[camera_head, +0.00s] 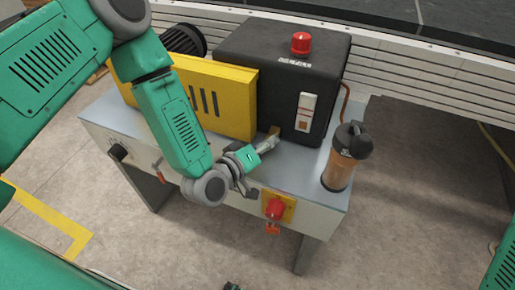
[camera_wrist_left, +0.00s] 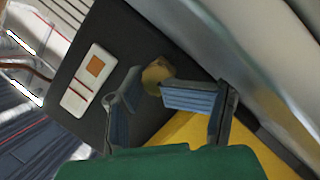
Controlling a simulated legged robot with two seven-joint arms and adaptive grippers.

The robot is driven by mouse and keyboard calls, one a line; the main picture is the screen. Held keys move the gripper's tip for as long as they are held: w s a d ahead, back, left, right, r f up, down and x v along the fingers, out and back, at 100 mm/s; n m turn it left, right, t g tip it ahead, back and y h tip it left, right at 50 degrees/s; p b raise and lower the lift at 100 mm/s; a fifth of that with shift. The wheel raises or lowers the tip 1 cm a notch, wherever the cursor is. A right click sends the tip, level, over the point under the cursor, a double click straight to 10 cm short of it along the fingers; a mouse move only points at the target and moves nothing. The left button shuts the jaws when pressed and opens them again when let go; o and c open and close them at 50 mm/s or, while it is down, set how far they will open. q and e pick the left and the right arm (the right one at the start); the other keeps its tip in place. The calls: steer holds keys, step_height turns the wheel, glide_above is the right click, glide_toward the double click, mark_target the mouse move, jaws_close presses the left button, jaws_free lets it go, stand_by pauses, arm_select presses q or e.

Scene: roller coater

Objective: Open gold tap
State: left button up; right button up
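The gold tap (camera_head: 274,131) shows as a small gold-brown piece beside the black box, just above the grey table top. In the left wrist view the tap (camera_wrist_left: 156,74) shows as a rounded gold piece at the gap between my fingertips. My left gripper (camera_head: 268,143) reaches over the table front with its tips close to the tap. In the left wrist view its two blue-grey fingers (camera_wrist_left: 146,92) stand apart, one on each side of the gap. I cannot tell whether either finger touches the tap. My right gripper is out of view.
The black box (camera_head: 250,50) with a red lamp (camera_head: 300,43) stands behind the tap. A yellow panel (camera_head: 235,100) is to the left. A canister (camera_head: 342,165) stands at the table's right end. A red knob (camera_head: 274,208) on a yellow plate is on the front.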

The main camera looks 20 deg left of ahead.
arm_select(q)
steer(key=shift+s+a+f+p, duration=0.15)
steer(key=shift+s+a+p, duration=0.35)
steer(key=shift+s, duration=0.25)
steer(key=shift+p+v, duration=0.5)
steer(key=shift+v, duration=1.05)
steer(key=shift+r+p+v, duration=0.25)
steer(key=shift+p+v, duration=0.3)
steer(key=shift+v, duration=0.85)
steer(key=p+v, duration=0.2)
steer(key=v, duration=0.6)
steer(key=shift+d, duration=0.15)
steer(key=shift+p, duration=0.45)
